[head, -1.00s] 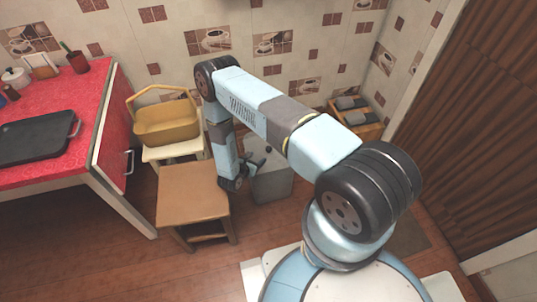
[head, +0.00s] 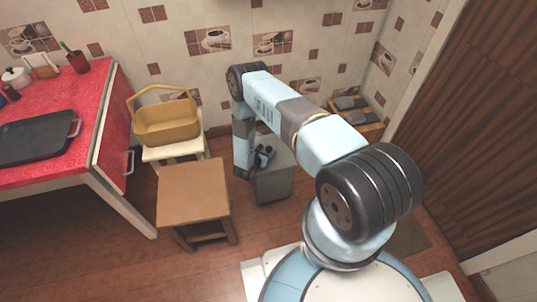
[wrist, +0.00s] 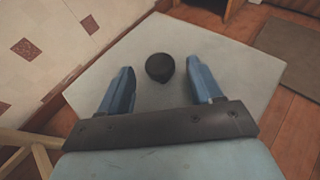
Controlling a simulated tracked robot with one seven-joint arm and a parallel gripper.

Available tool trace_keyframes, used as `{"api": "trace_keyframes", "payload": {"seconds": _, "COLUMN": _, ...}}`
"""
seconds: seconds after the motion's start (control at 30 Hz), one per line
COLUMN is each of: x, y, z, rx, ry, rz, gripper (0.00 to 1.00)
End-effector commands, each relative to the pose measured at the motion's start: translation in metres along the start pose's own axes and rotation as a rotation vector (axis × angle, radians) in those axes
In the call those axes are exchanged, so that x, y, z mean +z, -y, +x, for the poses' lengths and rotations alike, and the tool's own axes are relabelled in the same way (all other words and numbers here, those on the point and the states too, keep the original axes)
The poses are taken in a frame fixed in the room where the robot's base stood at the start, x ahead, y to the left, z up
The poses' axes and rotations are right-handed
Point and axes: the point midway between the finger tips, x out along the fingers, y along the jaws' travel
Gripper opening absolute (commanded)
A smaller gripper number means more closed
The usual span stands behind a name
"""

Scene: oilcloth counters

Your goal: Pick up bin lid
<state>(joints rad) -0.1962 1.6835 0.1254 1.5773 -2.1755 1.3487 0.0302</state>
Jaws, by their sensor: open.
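The bin lid (wrist: 235,60) is a flat pale grey square with a round black knob (wrist: 159,67) in its middle. It lies on top of the grey bin (head: 273,186), which stands on the floor near the wall. My gripper (wrist: 160,77) is open above the lid. In the wrist view, the knob shows between its two blue fingers, a little beyond the fingertips' midline. I cannot tell how high the fingers are above the lid. In the head view, my arm and gripper (head: 264,157) hide much of the lid.
A brown wooden stool (head: 194,190) stands left of the bin. Behind it, a yellow basket (head: 167,122) rests on a cream stool (head: 174,151). A red counter (head: 95,95) is at the left. A wooden rack (head: 370,126) is by the back wall, right of the bin.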

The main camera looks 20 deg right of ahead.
Motion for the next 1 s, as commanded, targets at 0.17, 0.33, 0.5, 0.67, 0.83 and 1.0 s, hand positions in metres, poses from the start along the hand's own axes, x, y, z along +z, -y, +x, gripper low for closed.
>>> {"api": "trace_keyframes", "payload": {"seconds": 0.17, "x": -0.001, "y": 0.001, "z": 0.023, "rx": -0.004, "ry": 0.000, "rz": 0.002, "gripper": 0.65}}
{"api": "trace_keyframes", "payload": {"seconds": 0.33, "x": -0.001, "y": 0.000, "z": 0.033, "rx": -0.001, "ry": 0.000, "rz": 0.001, "gripper": 0.65}}
{"api": "trace_keyframes", "payload": {"seconds": 0.5, "x": -0.001, "y": 0.000, "z": 0.034, "rx": -0.001, "ry": 0.000, "rz": 0.000, "gripper": 0.65}}
{"api": "trace_keyframes", "payload": {"seconds": 0.67, "x": -0.001, "y": 0.000, "z": 0.034, "rx": -0.001, "ry": 0.000, "rz": 0.000, "gripper": 0.56}}
{"api": "trace_keyframes", "payload": {"seconds": 0.83, "x": -0.001, "y": 0.000, "z": 0.034, "rx": 0.000, "ry": 0.000, "rz": 0.000, "gripper": 0.40}}
{"api": "trace_keyframes", "payload": {"seconds": 1.0, "x": -0.001, "y": 0.000, "z": 0.034, "rx": 0.000, "ry": 0.000, "rz": -0.001, "gripper": 0.24}}
